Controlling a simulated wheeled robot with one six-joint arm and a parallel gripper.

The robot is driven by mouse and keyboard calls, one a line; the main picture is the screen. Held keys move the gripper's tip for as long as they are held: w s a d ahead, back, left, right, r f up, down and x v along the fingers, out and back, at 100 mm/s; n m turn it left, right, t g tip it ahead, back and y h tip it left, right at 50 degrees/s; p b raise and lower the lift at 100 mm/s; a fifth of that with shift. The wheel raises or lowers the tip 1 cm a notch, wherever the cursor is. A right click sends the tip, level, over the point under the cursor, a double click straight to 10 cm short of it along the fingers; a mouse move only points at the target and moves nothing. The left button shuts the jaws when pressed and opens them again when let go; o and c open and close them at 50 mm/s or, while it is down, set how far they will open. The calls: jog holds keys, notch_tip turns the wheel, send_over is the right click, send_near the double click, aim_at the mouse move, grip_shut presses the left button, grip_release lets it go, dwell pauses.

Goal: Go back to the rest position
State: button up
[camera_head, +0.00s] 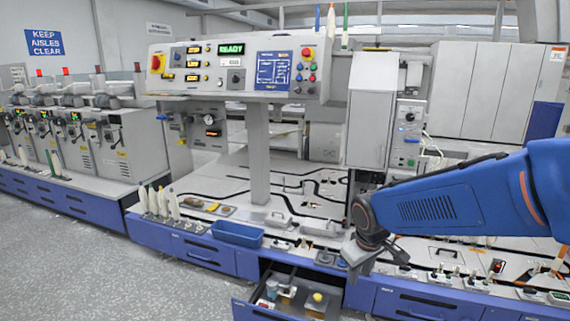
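My blue arm reaches in from the right edge, its dark wrist bent downward over the front of the machine bench. My gripper (357,258) is a small grey shape below the wrist, just above the bench's front edge and right of the open drawer. Its fingers are too small and blend with the grey parts behind, so I cannot tell whether it is open or shut or holds anything. A blue tray (237,233) sits on the bench front, left of the gripper. Several pale cone bobbins (165,203) stand left of the tray.
An open drawer (262,311) sticks out below the bench, with small items and a yellow round thing (318,297) inside. A control panel (240,68) reading READY stands above the bench on a post (258,150). Open grey floor (110,270) lies at the left front.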

jog(key=s+d+r+m, duration=0.2)
jog(key=s+d, duration=0.1)
jog(key=s, duration=0.4)
jog(key=s+d+r+m+t, duration=0.1)
jog(key=s+d+r+m, duration=0.1)
jog(key=s, duration=0.6)
jog(key=s+d+r+m, duration=0.1)
jog(key=s+d+r, duration=0.1)
jog(key=s, duration=0.5)
jog(key=shift+s+d+m, duration=0.2)
jog(key=shift+d+m, duration=0.2)
jog(key=shift+d, duration=0.45)
dwell(0.4)
